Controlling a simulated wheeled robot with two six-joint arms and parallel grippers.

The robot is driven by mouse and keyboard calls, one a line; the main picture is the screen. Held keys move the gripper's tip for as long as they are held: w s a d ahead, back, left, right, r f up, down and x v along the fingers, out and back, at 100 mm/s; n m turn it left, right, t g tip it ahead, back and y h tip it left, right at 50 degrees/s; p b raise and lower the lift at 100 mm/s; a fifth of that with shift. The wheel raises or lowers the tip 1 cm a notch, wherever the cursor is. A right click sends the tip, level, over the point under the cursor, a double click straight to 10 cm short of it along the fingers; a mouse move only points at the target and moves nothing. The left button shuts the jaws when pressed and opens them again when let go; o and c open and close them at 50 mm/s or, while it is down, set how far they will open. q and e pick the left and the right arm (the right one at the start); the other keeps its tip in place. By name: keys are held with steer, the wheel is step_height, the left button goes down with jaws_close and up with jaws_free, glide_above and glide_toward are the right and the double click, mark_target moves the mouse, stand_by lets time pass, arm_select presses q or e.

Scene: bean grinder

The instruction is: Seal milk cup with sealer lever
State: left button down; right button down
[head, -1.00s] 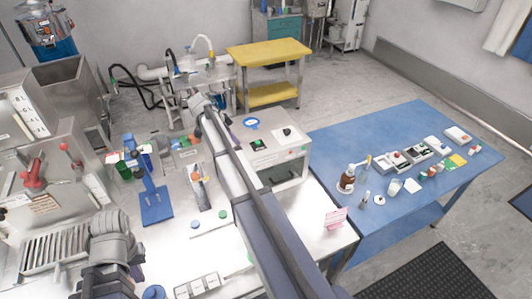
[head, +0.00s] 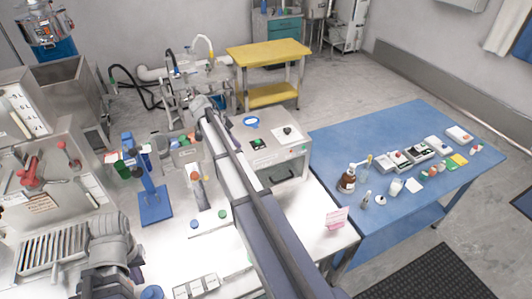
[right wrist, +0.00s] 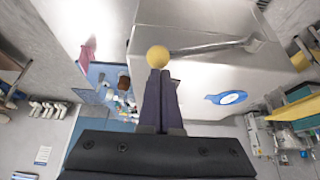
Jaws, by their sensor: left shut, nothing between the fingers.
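A lever with a yellow ball knob (right wrist: 157,57) crosses a grey metal surface in the right wrist view. My right gripper (right wrist: 160,72) has its dark fingers close together, with the knob right at their tips. Whether they clasp the knob or only meet it I cannot tell. In the head view my right arm reaches over the steel machine (head: 275,178), which has a green button; the arm's far end hides the lever there. My left gripper (head: 108,282) is low at the left, pointing down, shut and empty. I cannot make out the milk cup with certainty.
A blue stand (head: 155,207) stands on the steel counter left of my right arm. A blue table (head: 420,205) at the right carries a brown bottle (head: 347,183) and several small items. A pink card (head: 337,218) stands at the counter's right edge. A yellow cart (head: 268,52) is behind.

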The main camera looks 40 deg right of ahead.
steer(key=shift+s+f, duration=0.15)
steer(key=shift+f, duration=0.2)
steer(key=shift+s+f+b, duration=0.1)
steer(key=shift+f+b, duration=0.25)
steer(key=shift+b, duration=0.2)
steer(key=shift+f, duration=0.2)
steer(key=shift+s+a+f+b, duration=0.15)
steer(key=shift+f+b, duration=0.15)
steer(key=shift+b, duration=0.2)
steer(key=shift+f, duration=0.1)
stand_by(0.3)
steer(key=shift+s+f+b, duration=0.1)
steer(key=shift+f+b, duration=0.3)
steer(key=shift+b, duration=0.1)
steer(key=shift+f, duration=0.1)
stand_by(0.3)
steer(key=shift+f+b, duration=0.55)
steer(key=shift+b, duration=0.1)
stand_by(4.5)
